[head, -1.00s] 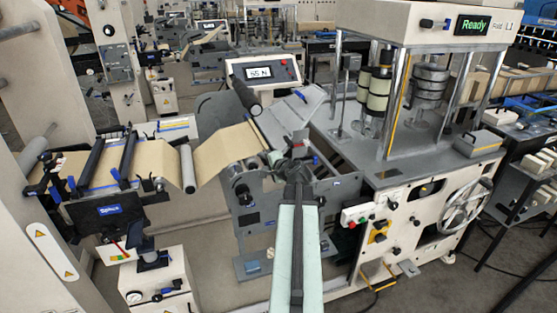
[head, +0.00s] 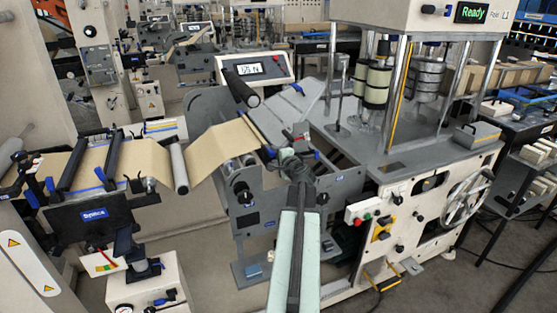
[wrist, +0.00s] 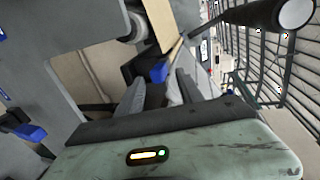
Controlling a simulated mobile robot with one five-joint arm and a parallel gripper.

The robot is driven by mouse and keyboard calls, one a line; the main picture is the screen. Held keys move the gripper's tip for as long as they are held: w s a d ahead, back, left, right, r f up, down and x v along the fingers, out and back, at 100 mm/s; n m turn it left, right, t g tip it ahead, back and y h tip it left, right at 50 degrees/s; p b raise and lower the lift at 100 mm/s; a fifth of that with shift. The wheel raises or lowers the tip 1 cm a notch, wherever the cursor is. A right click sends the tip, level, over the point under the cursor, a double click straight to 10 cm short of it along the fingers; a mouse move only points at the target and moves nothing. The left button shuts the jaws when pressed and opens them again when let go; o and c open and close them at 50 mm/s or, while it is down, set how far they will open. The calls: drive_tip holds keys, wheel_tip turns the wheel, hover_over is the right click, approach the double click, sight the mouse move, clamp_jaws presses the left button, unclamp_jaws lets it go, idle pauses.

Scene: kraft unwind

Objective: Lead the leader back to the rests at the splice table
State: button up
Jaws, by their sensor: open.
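The leader is a tan kraft web (head: 221,146) that runs from the splice table (head: 95,211) at the left, over a grey roller (head: 178,166), and slopes up to the unit in the middle. Its right edge ends at a thin bar with a blue end piece near my gripper (head: 288,150).
Dark crossbars with blue ends (head: 113,160) lie across the web at the splice table. A tension display (head: 253,69) stands behind the middle unit. The large machine (head: 415,160) at the right shows "Ready".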

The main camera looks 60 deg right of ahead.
sight(273, 154)
drive_tip(key=b+x, duration=0.1)
drive_tip(key=x, duration=0.4)
drive_tip(key=shift+w+f, duration=0.1)
clamp_jaws()
idle(1.3)
